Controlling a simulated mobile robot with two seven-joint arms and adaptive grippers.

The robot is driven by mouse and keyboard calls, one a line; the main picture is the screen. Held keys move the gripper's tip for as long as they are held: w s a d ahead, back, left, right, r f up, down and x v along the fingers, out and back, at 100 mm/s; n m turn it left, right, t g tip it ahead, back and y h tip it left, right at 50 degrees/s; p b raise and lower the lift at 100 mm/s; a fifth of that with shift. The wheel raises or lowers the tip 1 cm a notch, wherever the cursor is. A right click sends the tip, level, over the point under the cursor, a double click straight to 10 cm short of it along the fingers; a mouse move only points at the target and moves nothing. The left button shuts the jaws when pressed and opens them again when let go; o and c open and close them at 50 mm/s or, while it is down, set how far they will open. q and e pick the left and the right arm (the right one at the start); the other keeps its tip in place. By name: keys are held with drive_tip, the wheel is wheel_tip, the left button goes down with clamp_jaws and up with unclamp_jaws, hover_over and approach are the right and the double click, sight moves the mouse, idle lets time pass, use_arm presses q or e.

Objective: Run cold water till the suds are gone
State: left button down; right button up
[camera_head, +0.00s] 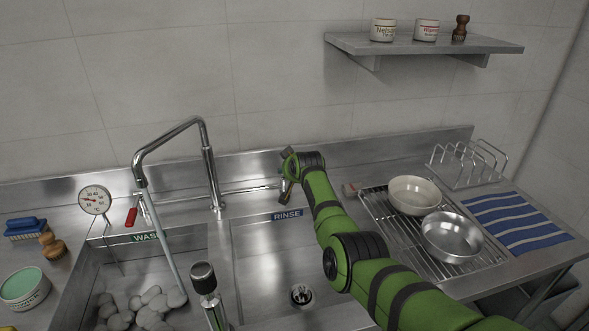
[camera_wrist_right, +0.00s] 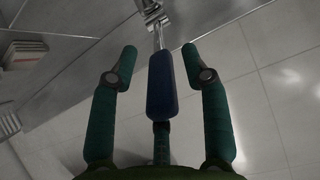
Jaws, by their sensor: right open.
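The tap (camera_head: 207,165) stands behind the sinks, its spout turned left over the wash sink (camera_head: 77,270). A pale stream runs from the spout into that sink. Grey-white suds (camera_head: 150,302) lie in clumps there. A red lever (camera_head: 131,217) is on the tap's left side. A blue lever (camera_wrist_right: 161,88) on a metal stem shows in the right wrist view. My right gripper (camera_wrist_right: 159,52) is open, with one finger on each side of the blue lever and gaps visible. In the head view my right gripper (camera_head: 287,178) hides the blue lever.
The empty rinse sink (camera_head: 275,260) has a drain (camera_head: 301,295). A rack (camera_head: 388,235) with two bowls is to the right. A thermometer (camera_head: 95,200) is at the left. A shelf (camera_head: 430,45) hangs above.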

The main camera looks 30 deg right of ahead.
drive_tip(key=v, duration=1.2)
drive_tip(key=shift+d, duration=0.2)
idle(2.9)
